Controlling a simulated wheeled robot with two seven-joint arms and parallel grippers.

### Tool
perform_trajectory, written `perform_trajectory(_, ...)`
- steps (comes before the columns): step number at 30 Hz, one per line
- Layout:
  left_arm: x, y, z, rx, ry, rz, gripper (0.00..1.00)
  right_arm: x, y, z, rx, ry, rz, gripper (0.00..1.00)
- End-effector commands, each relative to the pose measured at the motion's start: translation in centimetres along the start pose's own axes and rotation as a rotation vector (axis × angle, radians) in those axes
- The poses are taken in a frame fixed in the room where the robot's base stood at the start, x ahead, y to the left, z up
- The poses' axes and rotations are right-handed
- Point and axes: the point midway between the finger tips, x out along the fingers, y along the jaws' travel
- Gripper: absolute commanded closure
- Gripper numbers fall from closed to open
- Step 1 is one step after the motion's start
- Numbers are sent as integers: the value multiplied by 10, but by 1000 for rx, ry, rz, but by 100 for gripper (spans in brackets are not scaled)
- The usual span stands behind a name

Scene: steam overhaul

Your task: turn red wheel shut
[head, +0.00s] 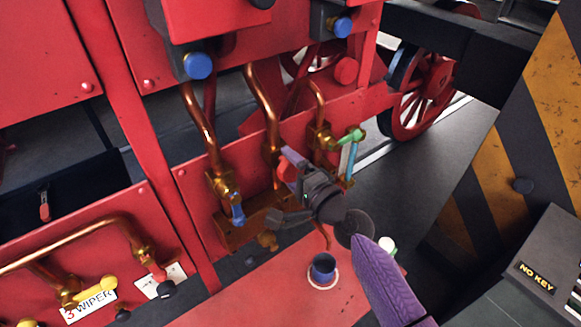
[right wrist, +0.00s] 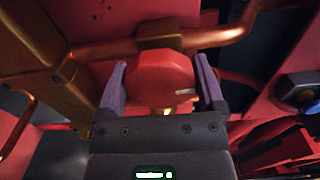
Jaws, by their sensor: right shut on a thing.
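The red wheel (right wrist: 160,76) fills the middle of the right wrist view, with a small pale mark on its right lower face. It sits in front of a brass fitting on a copper pipe. My right gripper (right wrist: 162,92) has one purple finger on each side of the wheel and is shut on it. In the head view the right gripper (head: 293,166) reaches the middle valve of the red panel, and the red wheel (head: 286,173) shows only partly, mostly hidden by the gripper. My left gripper is not in view.
A blue-handled valve (head: 237,212) is left of the gripper and a green-handled valve (head: 350,140) is close on its right. Copper pipes (head: 262,100) run down above. A blue cup-like part (head: 323,268) stands on the red ledge (head: 260,300) below.

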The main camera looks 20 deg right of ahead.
Motion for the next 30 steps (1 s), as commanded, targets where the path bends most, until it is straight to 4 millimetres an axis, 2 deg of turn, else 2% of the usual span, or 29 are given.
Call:
perform_trajectory(2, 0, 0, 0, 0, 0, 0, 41, 0, 1, 0, 3, 0, 2, 71)
perform_trajectory(3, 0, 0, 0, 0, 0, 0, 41, 0, 1, 0, 3, 0, 2, 6)
perform_trajectory(4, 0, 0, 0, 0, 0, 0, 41, 0, 1, 0, 2, 0, 2, 0)
perform_trajectory(11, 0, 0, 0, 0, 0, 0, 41, -1, 0, 0, 1, 0, 1, 0)
perform_trajectory(14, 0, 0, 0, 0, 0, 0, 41, -8, 1, -1, 0, 1, 2, 0)
perform_trajectory(24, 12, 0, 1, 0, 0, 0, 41, -79, 4, 0, 0, -1, 4, 0)
perform_trajectory(27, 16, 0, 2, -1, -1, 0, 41, -93, 3, 0, 0, 0, 3, 0)
perform_trajectory(30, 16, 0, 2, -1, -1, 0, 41, -99, 2, 0, 1, -1, 2, 0)
